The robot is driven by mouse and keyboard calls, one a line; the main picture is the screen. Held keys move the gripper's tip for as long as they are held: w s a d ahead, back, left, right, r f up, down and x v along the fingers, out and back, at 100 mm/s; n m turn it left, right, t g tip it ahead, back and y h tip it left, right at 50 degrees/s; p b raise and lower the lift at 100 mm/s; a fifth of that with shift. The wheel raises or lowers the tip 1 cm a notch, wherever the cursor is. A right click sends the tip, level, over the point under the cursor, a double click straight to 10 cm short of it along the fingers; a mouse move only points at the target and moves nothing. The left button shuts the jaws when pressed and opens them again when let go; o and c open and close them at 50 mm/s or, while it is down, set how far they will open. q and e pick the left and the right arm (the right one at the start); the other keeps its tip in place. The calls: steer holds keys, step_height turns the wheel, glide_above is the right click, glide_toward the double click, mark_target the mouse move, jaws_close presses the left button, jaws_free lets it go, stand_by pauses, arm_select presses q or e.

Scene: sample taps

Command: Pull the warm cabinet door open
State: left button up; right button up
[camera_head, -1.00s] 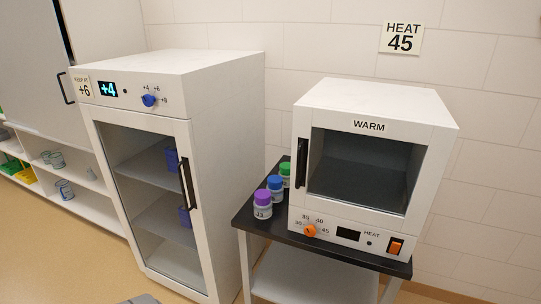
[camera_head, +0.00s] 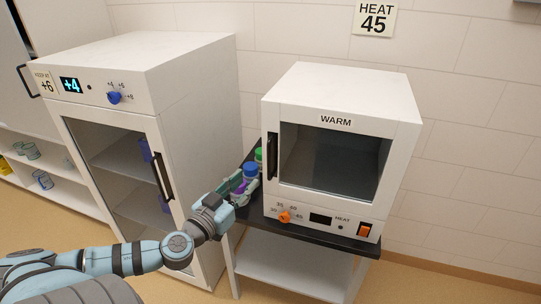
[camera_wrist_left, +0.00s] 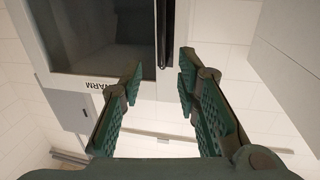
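The white warm cabinet (camera_head: 335,92) stands on a black-topped stand, its glass-windowed door (camera_head: 333,162) shut. The door's dark vertical handle (camera_head: 272,160) is at its left edge. My left gripper (camera_head: 249,178) is left of the handle and apart from it, in front of the bottles. In the left wrist view my left gripper (camera_wrist_left: 159,72) is open and empty. The handle (camera_wrist_left: 161,32) shows there beyond the fingertips, in line with the gap between them. The cabinet door (camera_wrist_left: 100,40) fills the upper left of that view. My right gripper is not in view.
Bottles with green (camera_head: 258,154), blue (camera_head: 250,169) and purple caps stand left of the cabinet, partly hidden by my left gripper. A white fridge (camera_head: 185,90) stands to the left. The stand's black top (camera_head: 340,240) has a narrow front edge. A HEAT 45 sign (camera_head: 375,18) is on the wall.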

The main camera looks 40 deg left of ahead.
mark_target(268, 159)
arm_select(q)
steer(key=w+p, duration=0.1)
steer(key=w, duration=0.3)
steer(key=w+a+p, duration=0.1)
steer(key=w, duration=0.3)
steer(key=w+a+p, duration=0.1)
steer(key=w, duration=0.3)
steer(key=shift+w, duration=0.15)
steer(key=shift+w+f+p, duration=0.1)
steer(key=shift+w+p, duration=0.2)
steer(key=shift+w, duration=0.2)
steer(key=shift+a+f, duration=0.1)
jaws_close()
